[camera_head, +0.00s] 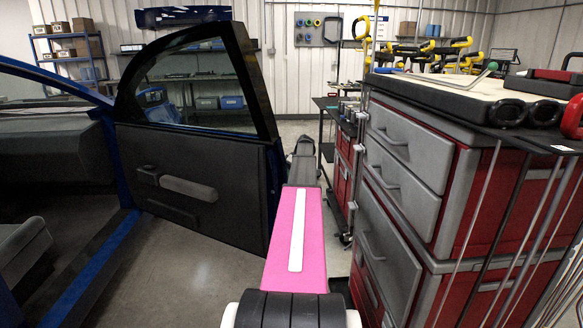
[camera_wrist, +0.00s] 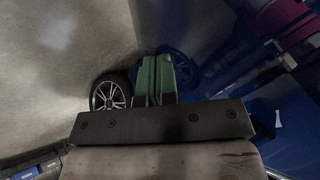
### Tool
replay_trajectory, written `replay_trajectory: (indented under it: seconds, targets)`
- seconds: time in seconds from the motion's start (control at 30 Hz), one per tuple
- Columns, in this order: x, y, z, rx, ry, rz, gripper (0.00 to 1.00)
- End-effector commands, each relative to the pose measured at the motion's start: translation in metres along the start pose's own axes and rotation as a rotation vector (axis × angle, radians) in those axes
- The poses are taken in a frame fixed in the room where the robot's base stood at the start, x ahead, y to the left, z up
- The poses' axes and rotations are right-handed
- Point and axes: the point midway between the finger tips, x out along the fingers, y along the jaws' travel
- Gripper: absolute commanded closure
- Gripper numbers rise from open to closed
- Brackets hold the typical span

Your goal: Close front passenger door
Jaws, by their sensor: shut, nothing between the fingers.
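The front passenger door (camera_head: 195,185) of the blue car stands wide open at the left in the head view, with its dark inner panel, armrest and window facing me. My pink arm reaches forward past the door's free edge on the right. My gripper (camera_wrist: 157,62) shows in the wrist view as two green fingers, shut together and empty. They are close to a glossy blue car panel (camera_wrist: 225,75); whether they touch it cannot be told. In the head view the fingers cannot be made out beyond the arm's far end.
The car's blue sill (camera_head: 90,275) and seat (camera_head: 20,250) are at the left. A red and grey tool cabinet (camera_head: 410,190) stands close to my arm's right. A car wheel (camera_wrist: 110,93) shows in the wrist view. Bare floor (camera_head: 185,265) lies between car and arm.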

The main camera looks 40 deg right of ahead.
Motion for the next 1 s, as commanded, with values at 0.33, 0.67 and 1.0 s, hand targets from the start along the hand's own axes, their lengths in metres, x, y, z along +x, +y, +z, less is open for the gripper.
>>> replay_trajectory:
  seconds: [0.33,0.67,1.0]
  targets:
    - [0.020,-0.033,0.001,0.000,0.001,0.000,1.00]
    - [0.021,-0.035,0.001,0.000,0.001,0.000,1.00]
    - [0.033,-0.053,-0.003,-0.001,0.000,-0.001,1.00]
